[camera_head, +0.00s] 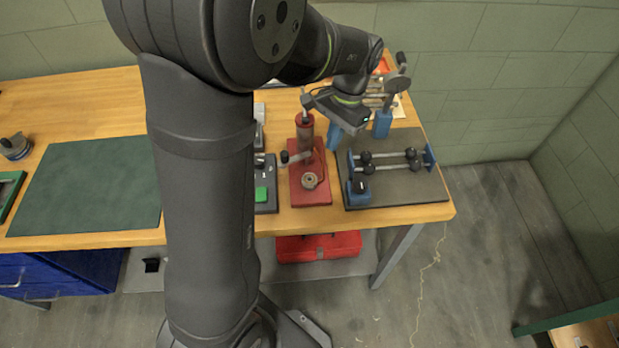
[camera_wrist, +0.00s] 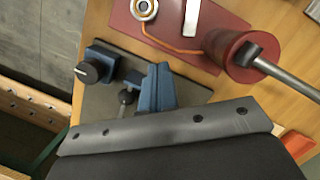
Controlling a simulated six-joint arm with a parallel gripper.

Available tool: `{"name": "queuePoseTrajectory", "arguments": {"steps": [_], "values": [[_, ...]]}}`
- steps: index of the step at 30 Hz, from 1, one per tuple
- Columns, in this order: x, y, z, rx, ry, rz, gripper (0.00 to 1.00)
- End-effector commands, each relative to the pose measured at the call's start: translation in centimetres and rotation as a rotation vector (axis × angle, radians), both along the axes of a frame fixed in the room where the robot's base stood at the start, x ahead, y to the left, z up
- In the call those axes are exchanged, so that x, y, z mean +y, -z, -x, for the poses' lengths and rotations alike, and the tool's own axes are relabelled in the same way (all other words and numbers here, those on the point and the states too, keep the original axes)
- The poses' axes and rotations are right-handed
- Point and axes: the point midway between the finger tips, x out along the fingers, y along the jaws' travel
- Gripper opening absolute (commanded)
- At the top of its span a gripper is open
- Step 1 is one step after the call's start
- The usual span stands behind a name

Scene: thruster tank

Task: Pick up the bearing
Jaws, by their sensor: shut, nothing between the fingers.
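The bearing, a small metal ring (camera_head: 309,181), lies near the front of the red base plate (camera_head: 322,197). In the wrist view the bearing (camera_wrist: 145,9) is at the top edge, partly cut off. My gripper (camera_head: 332,146) points down behind and to the right of the bearing, apart from it and higher up. Its blue fingers are together and empty; in the wrist view the gripper (camera_wrist: 161,68) shows over the dark board with the rods.
A red cylinder with a metal rod (camera_head: 305,130) rises from the red plate's back. A dark board (camera_head: 408,190) with rods and black knobs is to the right. A panel with a green button (camera_head: 262,194) is to the left. A green mat (camera_head: 85,190) lies farther left.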

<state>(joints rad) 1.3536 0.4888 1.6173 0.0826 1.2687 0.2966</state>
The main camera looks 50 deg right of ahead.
Motion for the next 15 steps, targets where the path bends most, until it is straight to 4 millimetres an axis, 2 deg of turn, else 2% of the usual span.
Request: {"name": "queuePoseTrajectory", "arguments": {"steps": [3, 9, 12, 15], "values": [[0.00, 0.00, 0.00, 0.000, 0.000, 0.000, 0.02], [0.00, 0.00, 0.00, 0.000, 0.000, 0.000, 0.41], [0.00, 0.00, 0.00, 0.000, 0.000, 0.000, 0.58], [0.00, 0.00, 0.00, 0.000, 0.000, 0.000, 0.58]]}}
